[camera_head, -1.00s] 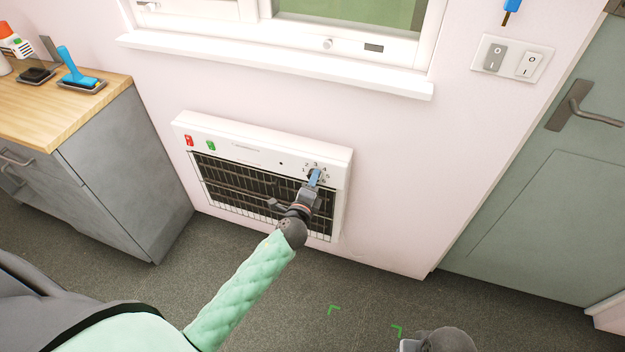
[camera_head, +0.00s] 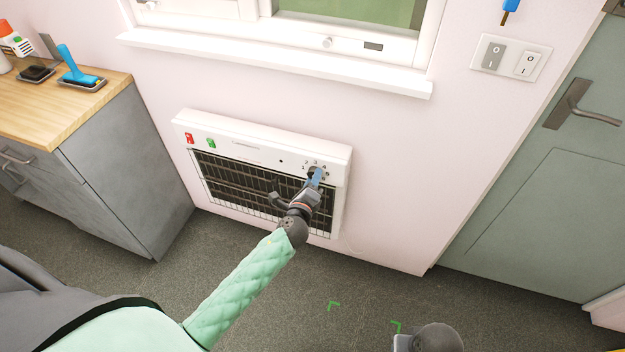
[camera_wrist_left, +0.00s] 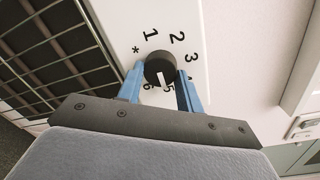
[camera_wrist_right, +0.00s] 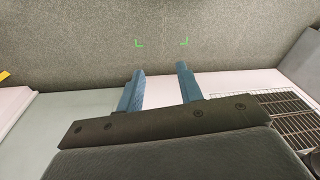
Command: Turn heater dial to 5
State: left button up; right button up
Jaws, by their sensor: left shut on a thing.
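The heater (camera_head: 215,127) is a white wall panel with a dark grille. Its black dial (camera_wrist_left: 158,66) sits at its upper right, ringed by printed numbers. My left gripper (camera_head: 316,176) is at the dial. In the left wrist view its blue fingers (camera_wrist_left: 161,74) lie on either side of the dial, shut on it. The white pointer line on the dial points down toward the 5, which is partly covered by the dial's edge view. My right gripper (camera_wrist_right: 160,70) is open and empty, above the floor; in the head view only part of that arm shows at the bottom.
A grey cabinet with a wooden top (camera_head: 60,115) stands left of the heater. A window sill (camera_head: 280,68) is above it. Light switches (camera_head: 510,57) and a green door (camera_head: 545,200) are to the right. The floor (camera_head: 370,300) in front is clear.

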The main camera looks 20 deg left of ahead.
pick_arm(q)
jog(key=o, duration=0.9)
jog(key=shift+d, duration=0.1)
jog(key=shift+c, duration=0.2)
jog(key=shift+o, duration=0.7)
pick_arm(e)
jog(key=shift+a, duration=0.15)
jog(key=shift+a, duration=0.1)
pick_arm(q)
jog(key=s+b, duration=0.2)
jog(key=s, duration=0.5)
jog(key=shift+s+r, duration=0.15)
jog(key=shift+s, duration=0.25)
pick_arm(e)
jog(key=shift+s+r, duration=0.2)
jog(key=shift+r, duration=0.55)
jog(key=shift+s+r, duration=0.2)
jog(key=shift+r, duration=0.55)
jog(key=shift+s+r, duration=0.2)
jog(key=shift+r, duration=0.55)
jog(key=shift+a, duration=0.1)
